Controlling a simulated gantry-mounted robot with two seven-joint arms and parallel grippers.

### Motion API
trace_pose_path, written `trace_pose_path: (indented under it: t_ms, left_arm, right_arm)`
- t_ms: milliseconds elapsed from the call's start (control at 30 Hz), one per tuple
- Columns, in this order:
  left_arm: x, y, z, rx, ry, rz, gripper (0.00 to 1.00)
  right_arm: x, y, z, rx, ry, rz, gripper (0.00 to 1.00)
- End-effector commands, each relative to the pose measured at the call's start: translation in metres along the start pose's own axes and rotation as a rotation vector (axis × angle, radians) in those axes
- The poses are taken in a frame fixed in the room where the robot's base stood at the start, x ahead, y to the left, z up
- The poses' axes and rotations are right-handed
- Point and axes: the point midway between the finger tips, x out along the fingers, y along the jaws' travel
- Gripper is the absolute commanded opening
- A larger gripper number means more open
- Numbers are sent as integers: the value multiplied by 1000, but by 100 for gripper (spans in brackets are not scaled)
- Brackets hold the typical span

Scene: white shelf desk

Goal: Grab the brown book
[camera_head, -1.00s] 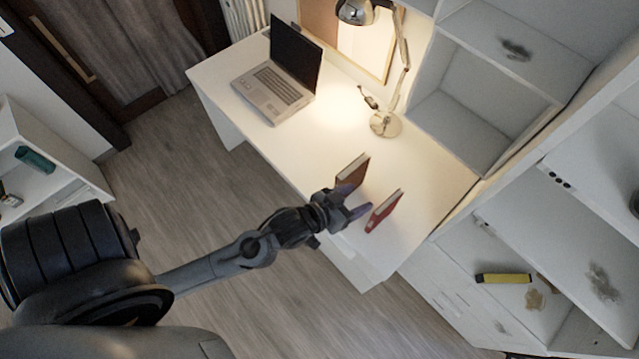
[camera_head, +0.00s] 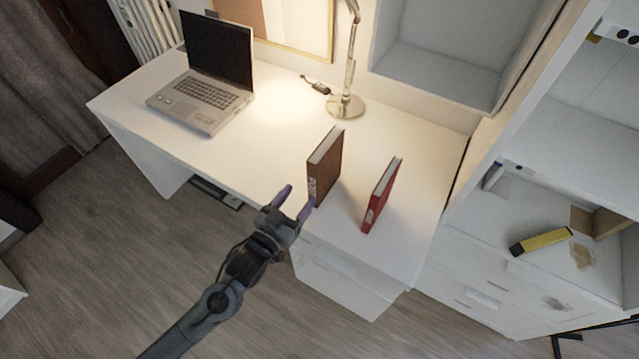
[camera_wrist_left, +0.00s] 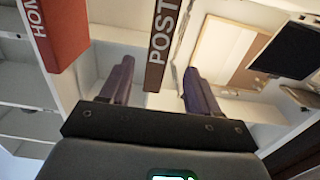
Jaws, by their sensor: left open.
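The brown book (camera_head: 326,168) stands upright on the white desk, its lettered spine toward the front edge. In the left wrist view its spine, marked "POST" (camera_wrist_left: 160,45), shows between the two fingers. My left gripper (camera_head: 290,200) is open and empty, just in front of the book's spine at the desk's front edge. The left wrist view shows its two purple fingers (camera_wrist_left: 155,85) spread apart. I cannot tell whether a finger touches the book. My right gripper is in neither view.
A red book (camera_head: 382,194) stands upright right of the brown book, with a gap between; it also shows in the wrist view (camera_wrist_left: 65,30). A laptop (camera_head: 205,85) sits at the desk's left and a lamp base (camera_head: 346,106) behind. The desk middle (camera_head: 265,150) is clear.

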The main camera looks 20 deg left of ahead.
Motion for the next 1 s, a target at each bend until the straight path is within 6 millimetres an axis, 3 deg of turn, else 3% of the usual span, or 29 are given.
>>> trace_pose_path:
  t_ms: [33,100,500,833,1000]
  left_arm:
    - [2,-1,10,3,6,1,62]
    - [4,-1,11,5,12,1,62]
    - [49,-1,10,6,20,0,62]
    - [68,0,10,5,18,0,62]
    - [89,1,9,5,20,0,62]
  right_arm:
    - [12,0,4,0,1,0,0]
    - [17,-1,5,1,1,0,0]
    - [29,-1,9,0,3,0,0]
    - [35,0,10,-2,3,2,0]
    - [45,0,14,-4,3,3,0]
